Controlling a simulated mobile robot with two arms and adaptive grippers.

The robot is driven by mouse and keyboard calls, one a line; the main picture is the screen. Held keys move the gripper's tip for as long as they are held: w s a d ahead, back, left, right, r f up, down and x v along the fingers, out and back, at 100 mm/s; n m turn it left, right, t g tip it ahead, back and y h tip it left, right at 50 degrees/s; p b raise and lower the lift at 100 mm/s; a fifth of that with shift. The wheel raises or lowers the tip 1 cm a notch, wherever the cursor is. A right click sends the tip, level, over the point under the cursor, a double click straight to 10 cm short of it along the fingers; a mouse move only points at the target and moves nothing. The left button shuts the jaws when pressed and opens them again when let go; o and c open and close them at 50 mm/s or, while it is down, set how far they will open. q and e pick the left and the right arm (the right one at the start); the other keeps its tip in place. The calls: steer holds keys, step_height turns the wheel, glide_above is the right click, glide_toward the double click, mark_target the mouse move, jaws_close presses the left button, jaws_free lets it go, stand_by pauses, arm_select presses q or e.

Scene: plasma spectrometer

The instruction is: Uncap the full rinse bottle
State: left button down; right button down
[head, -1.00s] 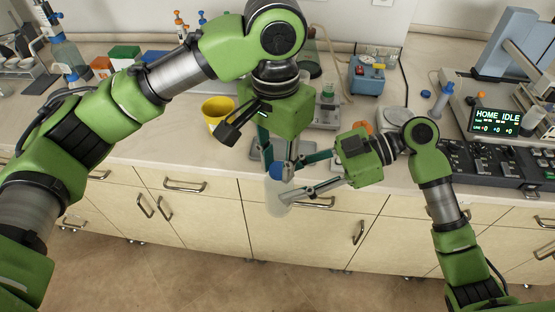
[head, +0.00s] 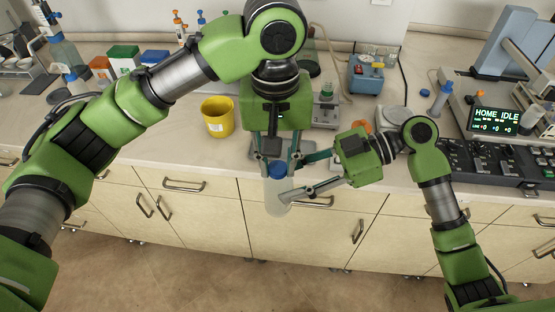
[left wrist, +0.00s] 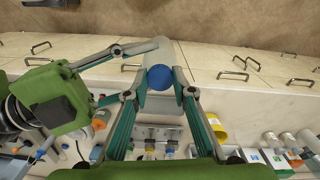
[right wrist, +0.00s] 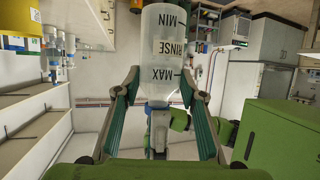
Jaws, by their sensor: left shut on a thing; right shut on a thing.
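The rinse bottle (head: 277,198) is translucent white with a blue cap (head: 278,170). It is upright in the air in front of the bench edge. My right gripper (head: 288,181) is shut around the bottle's body from the right. In the right wrist view the bottle (right wrist: 163,60) shows its MIN, RINSE and MAX marks between the fingers. My left gripper (head: 277,164) points down from above and is shut on the blue cap, which also shows between its fingertips in the left wrist view (left wrist: 160,77). The cap sits at the bottle's top; whether it is loose cannot be told.
A yellow container (head: 217,117) stands on the bench left of my left gripper. A blue device (head: 367,75) and the spectrometer with its HOME IDLE screen (head: 495,122) stand to the right. Drawers (head: 185,185) lie below the bench edge, with open floor in front.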

arm_select(q)
steer(key=shift+a+r, duration=0.1)
steer(key=shift+r, duration=0.1)
steer(key=shift+r, duration=0.95)
steer(key=shift+r, duration=2)
